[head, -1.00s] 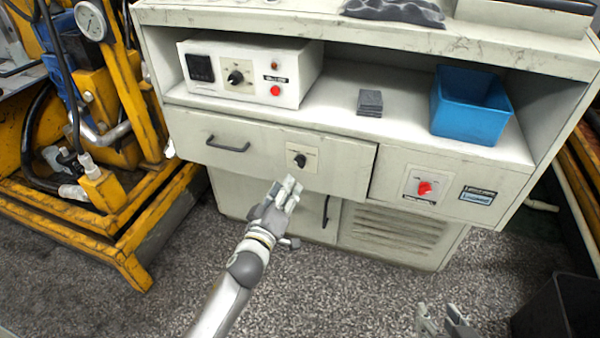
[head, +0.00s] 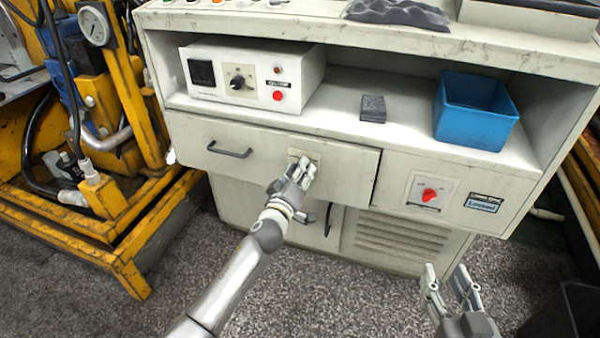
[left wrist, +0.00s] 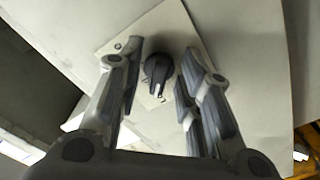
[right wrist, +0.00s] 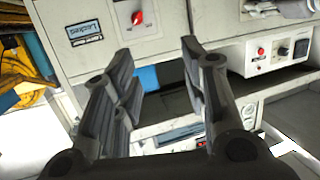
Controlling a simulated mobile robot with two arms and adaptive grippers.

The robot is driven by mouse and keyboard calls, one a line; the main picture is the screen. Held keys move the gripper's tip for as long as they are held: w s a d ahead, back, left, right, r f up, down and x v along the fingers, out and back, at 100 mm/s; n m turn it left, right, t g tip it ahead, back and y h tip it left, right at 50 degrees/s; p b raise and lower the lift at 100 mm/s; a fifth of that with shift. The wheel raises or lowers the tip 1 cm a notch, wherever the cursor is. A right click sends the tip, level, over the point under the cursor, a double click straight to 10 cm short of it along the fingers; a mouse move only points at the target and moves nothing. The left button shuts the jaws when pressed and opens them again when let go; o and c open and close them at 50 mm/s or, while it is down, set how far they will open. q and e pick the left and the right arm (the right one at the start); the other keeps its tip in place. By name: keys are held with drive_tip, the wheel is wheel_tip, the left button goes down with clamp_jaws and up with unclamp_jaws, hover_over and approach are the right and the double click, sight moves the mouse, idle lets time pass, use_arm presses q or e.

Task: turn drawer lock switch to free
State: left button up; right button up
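The drawer lock switch is a black rotary knob (left wrist: 158,68) on a pale square plate (left wrist: 185,32), seen in the left wrist view. The plate is on the front of the wide drawer (head: 345,172). My left gripper (head: 303,167) is at the switch. Its two fingers (left wrist: 158,75) are open on either side of the knob, with gaps showing between fingers and knob. In the head view the gripper hides the knob. My right gripper (head: 452,277) is open and empty in front of the cabinet's lower right; it also shows in the right wrist view (right wrist: 160,75).
The drawer has a dark handle (head: 230,150) left of the switch. A red knob (head: 429,195) is on the panel to the right. On the shelf are a control box (head: 300,72), a dark block (head: 373,108) and a blue bin (head: 470,125). Yellow machinery (head: 120,250) stands at left.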

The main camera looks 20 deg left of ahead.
use_arm(q)
clamp_jaws()
use_arm(e)
drive_tip(key=shift+f, duration=0.1)
use_arm(q)
drive_tip(key=shift+a+m+p, duration=0.1)
drive_tip(key=shift+m+p, duration=1)
drive_tip(key=shift+m, duration=7.8)
use_arm(e)
drive_tip(key=s+d+f+g+h, duration=0.1)
drive_tip(key=s+d+f+g, duration=0.1)
drive_tip(key=s+f+g, duration=0.3)
drive_tip(key=shift+s+d+f+g+h, duration=0.35)
drive_tip(key=shift+d+f+g+h, duration=0.05)
drive_tip(key=shift+f, duration=1.2)
